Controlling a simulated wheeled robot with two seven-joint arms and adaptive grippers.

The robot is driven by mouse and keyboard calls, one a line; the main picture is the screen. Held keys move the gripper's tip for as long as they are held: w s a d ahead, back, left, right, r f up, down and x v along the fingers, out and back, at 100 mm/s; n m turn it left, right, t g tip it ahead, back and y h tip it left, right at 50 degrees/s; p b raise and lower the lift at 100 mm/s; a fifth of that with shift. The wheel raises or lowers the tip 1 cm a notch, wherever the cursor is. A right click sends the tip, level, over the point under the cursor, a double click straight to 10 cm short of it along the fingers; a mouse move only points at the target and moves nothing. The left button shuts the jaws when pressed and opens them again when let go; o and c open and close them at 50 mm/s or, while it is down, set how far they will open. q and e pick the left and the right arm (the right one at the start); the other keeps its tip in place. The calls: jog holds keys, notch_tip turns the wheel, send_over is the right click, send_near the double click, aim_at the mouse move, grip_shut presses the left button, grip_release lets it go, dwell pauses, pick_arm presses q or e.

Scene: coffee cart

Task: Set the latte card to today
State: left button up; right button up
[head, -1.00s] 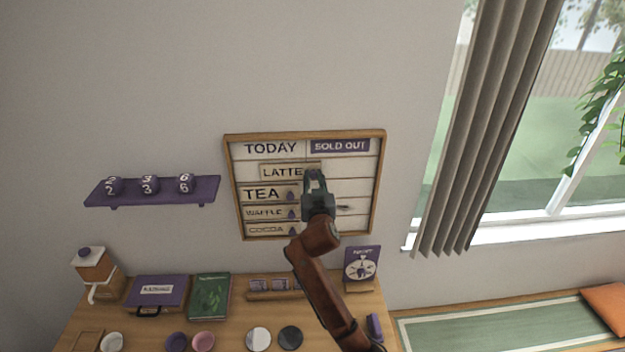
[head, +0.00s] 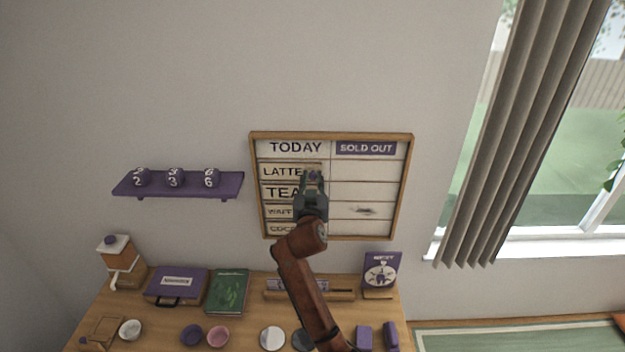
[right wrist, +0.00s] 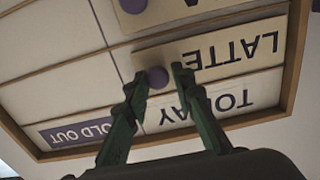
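The latte card (head: 283,171) is a cream strip in the top row of the menu board (head: 411,185). It is under the TODAY heading (head: 296,147), at the left side of the board. In the right wrist view the latte card (right wrist: 225,55) appears upside down with a purple knob (right wrist: 158,77) at its end. My right gripper (head: 312,178) is at that end, its green fingers on either side of the knob, and looks shut on it. In the head view the gripper hides the knob and parts of the lower cards. My left gripper is out of view.
The SOLD OUT column (head: 366,148) holds no cards. A purple shelf (head: 180,187) is left of the board; a counter with several items is below.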

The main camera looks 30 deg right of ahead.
jog(key=o, duration=0.3)
jog(key=shift+w+a, duration=0.1)
jog(key=shift+a, duration=0.05)
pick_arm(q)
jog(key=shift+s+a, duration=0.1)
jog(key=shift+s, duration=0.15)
pick_arm(e)
jog(key=v, duration=1.2)
jog(key=shift+f, duration=0.1)
